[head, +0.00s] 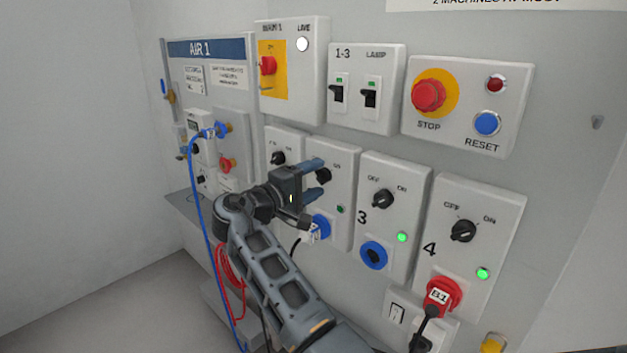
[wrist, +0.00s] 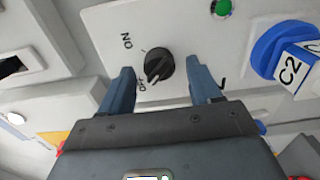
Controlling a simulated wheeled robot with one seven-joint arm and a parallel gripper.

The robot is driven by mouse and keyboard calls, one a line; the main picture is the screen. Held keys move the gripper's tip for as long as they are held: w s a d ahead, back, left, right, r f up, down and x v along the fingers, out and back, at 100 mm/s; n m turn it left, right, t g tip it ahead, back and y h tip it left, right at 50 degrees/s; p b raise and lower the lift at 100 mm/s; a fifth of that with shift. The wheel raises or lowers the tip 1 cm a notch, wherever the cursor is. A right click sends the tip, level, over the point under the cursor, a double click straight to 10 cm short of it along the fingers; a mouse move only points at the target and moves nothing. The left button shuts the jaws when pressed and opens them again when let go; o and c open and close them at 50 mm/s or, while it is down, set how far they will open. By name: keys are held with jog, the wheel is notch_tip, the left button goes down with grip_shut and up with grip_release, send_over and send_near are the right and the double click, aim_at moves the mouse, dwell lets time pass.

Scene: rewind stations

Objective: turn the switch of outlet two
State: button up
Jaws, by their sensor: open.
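Outlet two's panel (head: 344,160) is the second in the lower row, partly hidden by my gripper. The knob's pale mark points toward the OFF label. My gripper (head: 316,179) is open, with one blue finger on each side of the knob. In the wrist view there is a gap beside the knob on both sides, and I cannot tell the depth. A small green lamp (head: 341,209) on this panel looks dim in the head view.
A blue plug labelled C2 (wrist: 290,60) sits in the outlet below the switch. Outlets three (head: 384,240) and four (head: 470,250) stand to the right with lit green lamps. The stop box (head: 465,135) and breaker box (head: 368,115) are above. A blue hose (head: 196,200) hangs at left.

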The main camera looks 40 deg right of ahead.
jog(key=a+b, duration=0.1)
jog(key=a, duration=0.6)
jog(key=shift+s+a+b, duration=0.15)
jog(key=shift+a+b, duration=0.05)
jog(key=shift+b, duration=0.15)
